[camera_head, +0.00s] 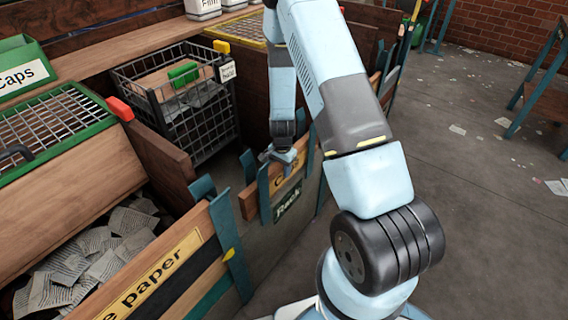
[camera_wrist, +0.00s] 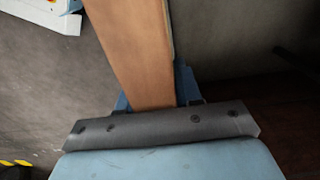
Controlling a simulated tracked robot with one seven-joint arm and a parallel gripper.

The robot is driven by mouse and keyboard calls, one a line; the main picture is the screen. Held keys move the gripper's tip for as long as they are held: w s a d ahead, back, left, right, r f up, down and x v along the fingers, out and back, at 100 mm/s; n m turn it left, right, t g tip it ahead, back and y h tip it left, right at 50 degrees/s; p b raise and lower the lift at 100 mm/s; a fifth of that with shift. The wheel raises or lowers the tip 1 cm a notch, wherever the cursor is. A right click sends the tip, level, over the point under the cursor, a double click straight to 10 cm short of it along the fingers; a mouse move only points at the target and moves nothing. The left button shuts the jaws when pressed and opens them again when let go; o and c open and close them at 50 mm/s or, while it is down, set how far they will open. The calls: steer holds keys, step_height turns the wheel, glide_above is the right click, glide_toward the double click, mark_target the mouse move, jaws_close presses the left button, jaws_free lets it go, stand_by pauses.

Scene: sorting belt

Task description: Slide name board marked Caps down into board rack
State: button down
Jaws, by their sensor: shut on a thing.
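The wooden name board (camera_head: 248,204) has a yellow label of which only a "C" shows beside my gripper. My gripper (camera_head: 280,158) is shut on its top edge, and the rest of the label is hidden. The board is at the board rack, whose dark green "Rack" sign (camera_head: 288,203) is just below it. Teal rack posts (camera_head: 264,192) stand in front of the board. How deep the board sits cannot be told.
A board ending in "e paper" (camera_head: 160,280) stands at the front left beside a bin of papers (camera_head: 90,250). A wire basket (camera_head: 190,110) is behind the rack. A green Caps box (camera_head: 24,72) is at the far left.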

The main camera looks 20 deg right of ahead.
steer(key=shift+f, duration=0.5)
steer(key=shift+f, duration=0.45)
steer(key=shift+f, duration=0.25)
steer(key=c, duration=0.7)
jaws_free()
step_height(320, 180, up, 14)
steer(key=shift+f, duration=0.1)
stand_by(0.3)
